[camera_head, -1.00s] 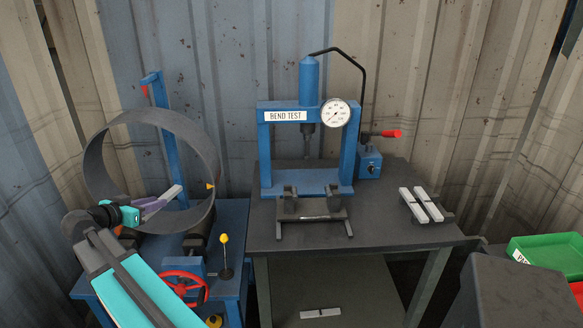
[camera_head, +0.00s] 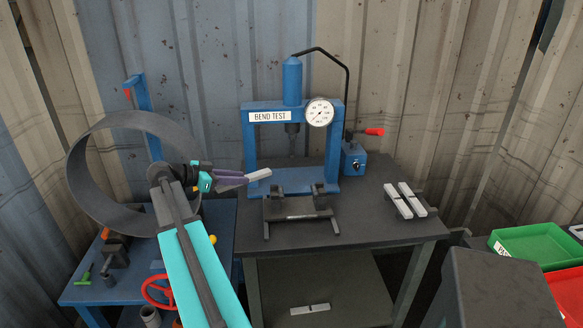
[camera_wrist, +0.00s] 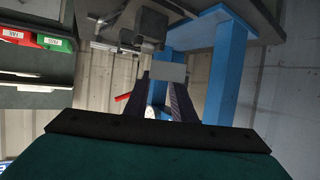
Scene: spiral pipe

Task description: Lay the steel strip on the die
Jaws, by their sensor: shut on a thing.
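The pale steel strip (camera_head: 259,175) is in my gripper (camera_head: 240,180), which is shut on one end of it. The strip sticks out to the right past the fingertips, before the left post of the blue bend-test press. It also shows in the wrist view (camera_wrist: 168,71) between the two dark fingers. The die (camera_head: 303,214), a dark frame with two upright supports, stands on the table at the foot of the press. Nothing is seen lying across its supports. In the picture, the strip is up and left of the die, apart from it.
The blue press (camera_head: 249,140) has a gauge and a red-handled lever. Two pale strips (camera_head: 405,200) lie on a rack at the right of the table. A large steel ring (camera_head: 78,180) stands at left. Green and red bins (camera_head: 535,246) are at far right.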

